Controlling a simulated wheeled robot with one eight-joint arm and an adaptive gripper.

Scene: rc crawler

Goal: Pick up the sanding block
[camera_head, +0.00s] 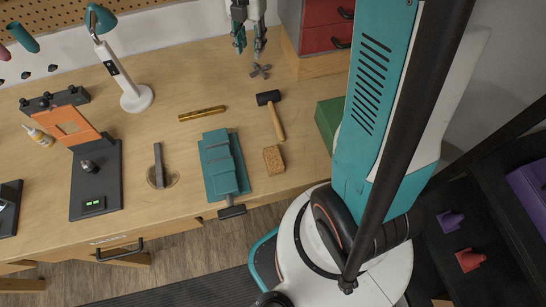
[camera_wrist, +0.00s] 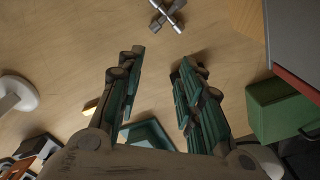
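The sanding block (camera_head: 273,159) is a small brown, cork-like block. It lies flat on the wooden workbench, to the right of the teal vise and just below the mallet's handle end. My gripper (camera_head: 250,48) hangs over the back of the bench, well behind the block and apart from it. In the wrist view my gripper (camera_wrist: 160,62) has its two teal fingers spread wide, with nothing between them. I cannot make out the sanding block in the wrist view.
A black-headed mallet (camera_head: 277,117) lies behind the block, and the teal vise (camera_head: 222,165) stands left of it. A green box (camera_head: 329,120) stands to the right. A metal cross-shaped piece (camera_head: 260,71) lies near my gripper, beside red drawers (camera_head: 325,38). A lamp (camera_head: 135,98) stands left.

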